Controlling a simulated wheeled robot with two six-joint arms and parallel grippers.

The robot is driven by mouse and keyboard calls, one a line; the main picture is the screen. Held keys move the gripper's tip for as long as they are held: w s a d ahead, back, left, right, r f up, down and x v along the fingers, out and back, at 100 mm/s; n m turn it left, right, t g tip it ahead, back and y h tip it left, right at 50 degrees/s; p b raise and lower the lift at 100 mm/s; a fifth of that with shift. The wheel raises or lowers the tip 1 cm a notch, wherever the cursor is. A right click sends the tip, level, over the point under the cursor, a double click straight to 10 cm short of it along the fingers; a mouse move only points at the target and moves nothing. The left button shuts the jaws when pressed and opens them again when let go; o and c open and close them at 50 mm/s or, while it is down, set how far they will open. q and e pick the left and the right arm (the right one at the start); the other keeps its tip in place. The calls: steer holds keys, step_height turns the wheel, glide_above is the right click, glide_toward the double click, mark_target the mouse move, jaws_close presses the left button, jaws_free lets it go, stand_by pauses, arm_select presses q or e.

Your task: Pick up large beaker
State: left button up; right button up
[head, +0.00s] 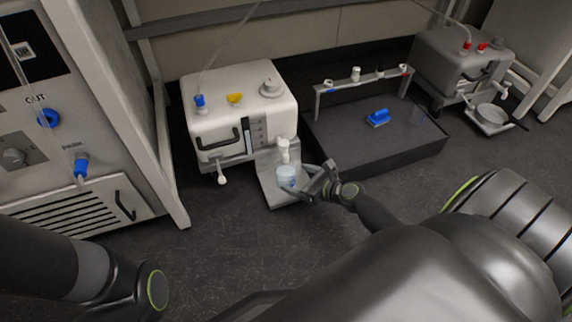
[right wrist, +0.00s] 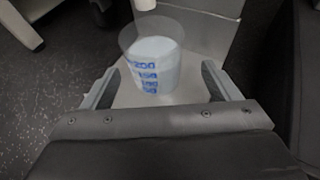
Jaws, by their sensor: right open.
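The large beaker (head: 287,177) is clear with blue markings and holds pale liquid. It stands upright on the small platform (head: 275,194) at the front of the white machine. In the right wrist view the beaker (right wrist: 152,62) is just ahead of my right gripper (right wrist: 156,88), between the lines of its two fingers. The fingers are apart and nothing shows held. In the head view my right gripper (head: 314,180) is at the beaker's right side. Whether a finger touches the beaker I cannot tell. My left gripper is not in view; only part of my left arm shows.
The white machine (head: 240,105) stands behind the beaker, with a white spout (head: 283,151) above it. A dark tray (head: 400,150) with a blue item (head: 378,118) lies to the right. A grey machine (head: 455,65) stands at the back right. Floor is free in front.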

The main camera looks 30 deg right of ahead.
mark_target(294, 179)
steer(key=b+x, duration=0.1)
steer(key=x, duration=0.1)
steer(key=b+x, duration=0.1)
steer(key=x, duration=0.1)
steer(key=shift+a+f+b, duration=0.25)
steer(key=shift+a+b, duration=0.05)
steer(key=shift+w+a, duration=0.1)
steer(key=shift+w, duration=0.35)
steer(key=c, duration=1.2)
